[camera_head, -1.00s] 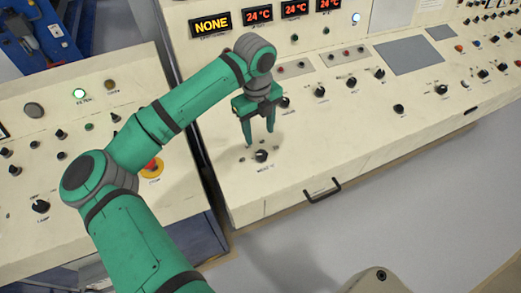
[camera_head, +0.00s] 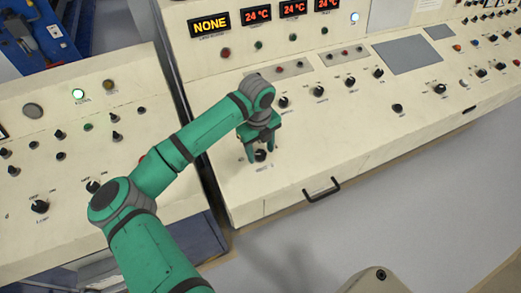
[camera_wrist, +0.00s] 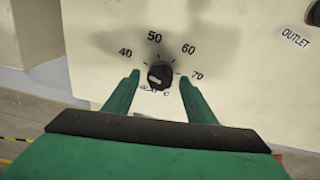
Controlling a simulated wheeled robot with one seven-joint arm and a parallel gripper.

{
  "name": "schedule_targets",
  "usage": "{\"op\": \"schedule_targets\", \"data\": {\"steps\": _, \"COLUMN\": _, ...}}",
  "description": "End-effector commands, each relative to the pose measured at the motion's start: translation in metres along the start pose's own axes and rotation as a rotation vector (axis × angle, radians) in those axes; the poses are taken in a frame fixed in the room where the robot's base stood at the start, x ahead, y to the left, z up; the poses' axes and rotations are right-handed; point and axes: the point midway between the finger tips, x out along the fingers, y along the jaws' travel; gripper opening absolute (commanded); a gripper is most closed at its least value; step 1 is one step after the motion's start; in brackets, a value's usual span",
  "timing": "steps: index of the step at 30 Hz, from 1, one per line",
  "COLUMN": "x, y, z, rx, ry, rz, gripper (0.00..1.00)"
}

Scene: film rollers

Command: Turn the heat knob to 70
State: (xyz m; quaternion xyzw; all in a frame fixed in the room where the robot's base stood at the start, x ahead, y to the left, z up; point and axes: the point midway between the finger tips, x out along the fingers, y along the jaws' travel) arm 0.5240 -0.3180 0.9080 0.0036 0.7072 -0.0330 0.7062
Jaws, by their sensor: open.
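The heat knob is a small black dial (camera_wrist: 160,70) on the cream panel, with 40, 50, 60 and 70 printed in an arc around it. A pale mark on it shows toward its lower left; the exact setting is hard to read. The same knob (camera_head: 261,156) shows near the front of the middle console in the head view. My green gripper (camera_head: 260,152) is low over it. In the wrist view my gripper (camera_wrist: 159,78) is open, with one finger left and one right of the knob. I cannot tell whether either finger touches it.
A panel label reading OUTLET (camera_wrist: 295,38) lies to the right in the wrist view. Other black knobs (camera_head: 283,102) stand behind my gripper on the console. A black handle (camera_head: 321,190) juts from the console's front edge. A NONE display (camera_head: 209,24) is lit above.

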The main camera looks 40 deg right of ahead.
Motion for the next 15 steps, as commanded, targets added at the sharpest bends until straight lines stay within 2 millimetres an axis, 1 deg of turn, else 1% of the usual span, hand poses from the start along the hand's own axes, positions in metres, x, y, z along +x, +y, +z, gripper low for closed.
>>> {"op": "schedule_targets", "data": {"steps": 2, "x": -0.0002, "y": 0.0002, "z": 0.0001, "rx": -0.001, "ry": 0.0, "rz": 0.0, "gripper": 0.51}}
{"op": "schedule_targets", "data": {"steps": 3, "x": -0.0002, "y": 0.0002, "z": 0.0001, "rx": -0.001, "ry": 0.0, "rz": 0.0, "gripper": 0.48}}
{"op": "schedule_targets", "data": {"steps": 8, "x": -0.0004, "y": 0.0001, "z": 0.0, "rx": 0.0, "ry": 0.0, "rz": 0.0, "gripper": 0.1}}
{"op": "schedule_targets", "data": {"steps": 15, "x": -0.0006, "y": -0.0002, "z": -0.0001, "rx": 0.01, "ry": 0.0, "rz": 0.003, "gripper": 0.1}}
